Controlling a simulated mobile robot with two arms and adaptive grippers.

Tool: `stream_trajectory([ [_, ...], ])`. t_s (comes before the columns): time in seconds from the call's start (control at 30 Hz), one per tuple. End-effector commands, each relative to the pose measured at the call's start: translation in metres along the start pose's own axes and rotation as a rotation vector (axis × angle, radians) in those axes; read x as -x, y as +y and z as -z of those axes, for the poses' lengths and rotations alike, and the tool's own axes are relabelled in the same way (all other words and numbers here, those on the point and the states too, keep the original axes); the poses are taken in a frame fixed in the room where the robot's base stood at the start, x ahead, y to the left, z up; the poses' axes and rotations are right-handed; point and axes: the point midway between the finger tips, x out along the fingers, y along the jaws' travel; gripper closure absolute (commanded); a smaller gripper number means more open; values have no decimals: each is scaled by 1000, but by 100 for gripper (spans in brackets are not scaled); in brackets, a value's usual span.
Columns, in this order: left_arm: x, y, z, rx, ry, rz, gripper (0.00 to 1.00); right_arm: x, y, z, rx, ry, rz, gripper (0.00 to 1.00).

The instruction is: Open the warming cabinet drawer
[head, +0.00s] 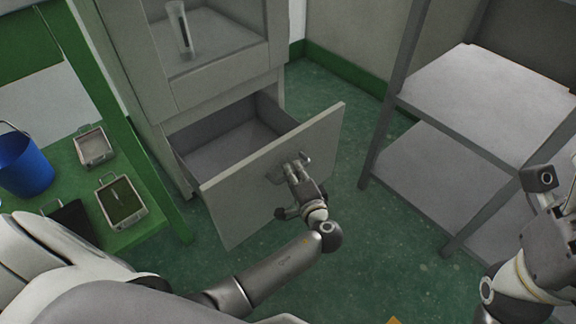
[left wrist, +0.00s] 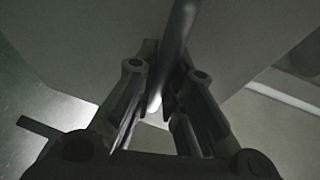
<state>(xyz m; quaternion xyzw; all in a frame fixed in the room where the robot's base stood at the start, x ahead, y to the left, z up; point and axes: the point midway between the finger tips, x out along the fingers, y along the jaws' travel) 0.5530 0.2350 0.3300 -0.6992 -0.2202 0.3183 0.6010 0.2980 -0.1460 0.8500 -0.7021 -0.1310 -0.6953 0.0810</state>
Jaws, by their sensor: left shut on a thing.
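The warming cabinet drawer (head: 272,175) is pulled well out, and its grey inside looks empty. Its front panel (head: 240,205) stands clear of the cabinet (head: 150,75). My left gripper (head: 293,167) is at the bar handle (head: 302,160) on the panel. In the left wrist view the handle bar (left wrist: 176,35) runs between the fingers of my left gripper (left wrist: 160,95), which are shut on it. My right gripper (head: 550,190) is at the right edge, away from the drawer; its fingers are not clear enough to tell their state.
A green rack on the left holds a blue bucket (head: 24,165) and shallow trays (head: 122,200). A clear tube (head: 180,30) stands in the cabinet's upper compartment. A grey shelf unit (head: 440,165) is on the right. Green floor (head: 360,240) is free between drawer and shelves.

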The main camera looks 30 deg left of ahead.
Motion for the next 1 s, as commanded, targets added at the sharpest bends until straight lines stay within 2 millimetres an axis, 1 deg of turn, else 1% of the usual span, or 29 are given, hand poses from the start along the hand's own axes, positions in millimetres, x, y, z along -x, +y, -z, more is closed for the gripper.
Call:
stream_trajectory([
  [0.3, 0, 1, 0, -1, -1, -1, 100, 1, 0, 0, 1, -4, -2, 33],
  [0.33, 0, 1, 0, -1, -1, -1, 85, 1, 1, 0, 1, -3, -2, 33],
  [0.4, 0, 1, 0, -1, -1, -1, 79, 1, 1, 0, 2, -3, -2, 33],
  [0.73, 3, 0, 0, 0, 0, 0, 79, -3, 2, 3, 5, 14, -2, 33],
  [0.87, 17, 1, 0, 0, 1, -2, 79, -2, 1, 2, 4, 10, -1, 33],
  [1.0, 45, 2, 0, 0, 1, -4, 79, -2, 1, 2, 4, 8, -1, 33],
])
